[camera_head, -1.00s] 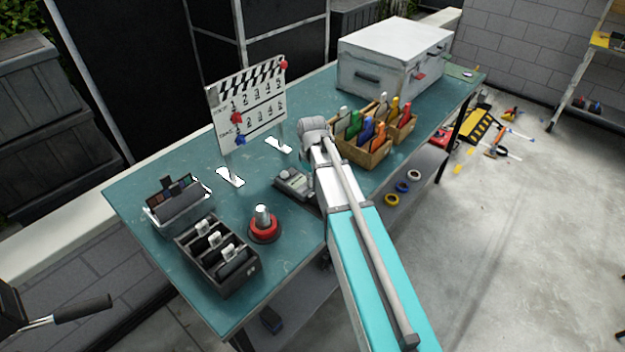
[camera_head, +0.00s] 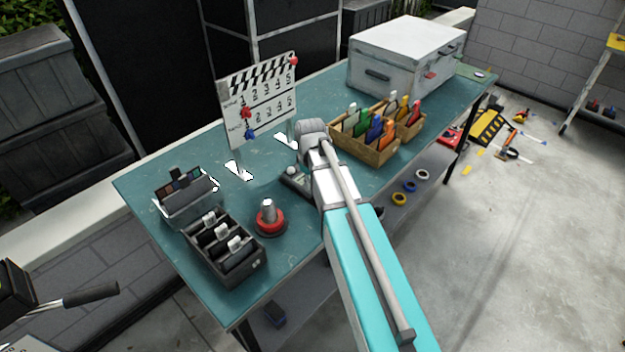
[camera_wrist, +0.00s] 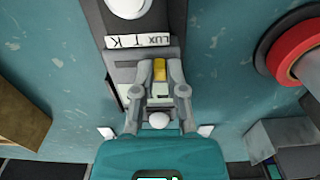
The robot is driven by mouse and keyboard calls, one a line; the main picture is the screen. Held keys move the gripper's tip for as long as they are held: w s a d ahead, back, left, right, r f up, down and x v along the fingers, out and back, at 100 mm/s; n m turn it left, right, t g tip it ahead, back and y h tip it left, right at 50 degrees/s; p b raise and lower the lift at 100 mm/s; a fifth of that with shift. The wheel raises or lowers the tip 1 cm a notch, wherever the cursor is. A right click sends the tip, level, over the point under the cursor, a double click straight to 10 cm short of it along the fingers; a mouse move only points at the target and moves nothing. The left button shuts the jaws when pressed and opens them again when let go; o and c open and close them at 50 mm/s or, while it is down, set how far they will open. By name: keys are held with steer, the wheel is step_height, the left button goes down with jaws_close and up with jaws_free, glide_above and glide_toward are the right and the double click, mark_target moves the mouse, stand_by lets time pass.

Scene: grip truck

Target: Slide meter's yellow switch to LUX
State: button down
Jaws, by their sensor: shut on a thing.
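The grey meter (camera_wrist: 122,75) lies on the teal table, and a white strip (camera_wrist: 138,41) on it carries the marks LUX, T and K. The yellow switch (camera_wrist: 159,69) is below the strip's right end, where LUX seems to be printed. My gripper (camera_wrist: 158,74) is over the meter, its two fingertips closed in on the switch from either side. In the head view the meter (camera_head: 293,181) is partly hidden by my arm, and the switch cannot be made out.
A clapperboard (camera_head: 259,105) stands behind. A wooden card box (camera_head: 365,150) is right of my arm.

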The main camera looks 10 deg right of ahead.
steer(key=shift+a, duration=0.1)
steer(key=c, duration=0.7)
jaws_free()
